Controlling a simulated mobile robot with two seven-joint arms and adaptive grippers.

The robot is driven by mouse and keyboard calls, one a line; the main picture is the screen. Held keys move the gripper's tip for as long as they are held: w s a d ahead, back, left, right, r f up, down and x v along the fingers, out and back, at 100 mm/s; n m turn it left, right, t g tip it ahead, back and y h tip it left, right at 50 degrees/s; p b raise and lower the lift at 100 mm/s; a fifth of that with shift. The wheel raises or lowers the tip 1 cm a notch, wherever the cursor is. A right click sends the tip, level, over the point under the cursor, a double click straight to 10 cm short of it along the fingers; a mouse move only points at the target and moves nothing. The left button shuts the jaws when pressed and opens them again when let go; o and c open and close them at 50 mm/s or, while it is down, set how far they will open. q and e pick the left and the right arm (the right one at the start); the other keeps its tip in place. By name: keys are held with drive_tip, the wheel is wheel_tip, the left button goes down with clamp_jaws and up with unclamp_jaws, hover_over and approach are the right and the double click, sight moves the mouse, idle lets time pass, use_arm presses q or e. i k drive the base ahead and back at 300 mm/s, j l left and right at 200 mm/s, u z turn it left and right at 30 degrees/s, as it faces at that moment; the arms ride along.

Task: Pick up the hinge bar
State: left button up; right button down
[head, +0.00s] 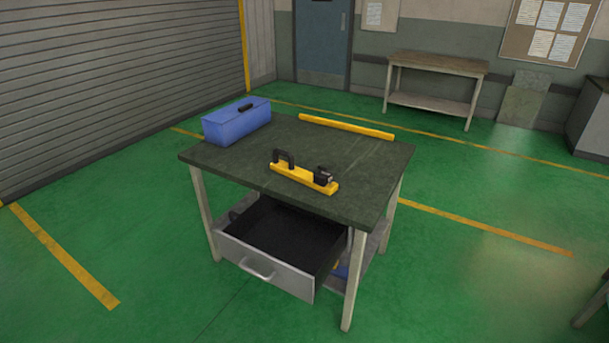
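A short yellow bar (299,177) lies on the dark green worktable (230,163) near its front edge. It carries a black handle at its left end and a black clamp-like part at its right end. A long, plain yellow bar (346,126) lies along the back edge of the table. I cannot tell for certain which of the two is the hinge bar. Neither of my grippers is in the head view, and nothing touches either bar.
A blue toolbox (237,121) stands on the table's left corner. An open, dark-lined drawer (267,270) juts out below the tabletop at the front. A second table (437,64) stands by the back wall. Green floor around the worktable is clear.

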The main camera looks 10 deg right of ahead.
sight(318, 181)
drive_tip(key=i+j, duration=0.35)
drive_tip(key=i, duration=0.15)
drive_tip(key=i+j, duration=0.3)
drive_tip(key=i, duration=0.15)
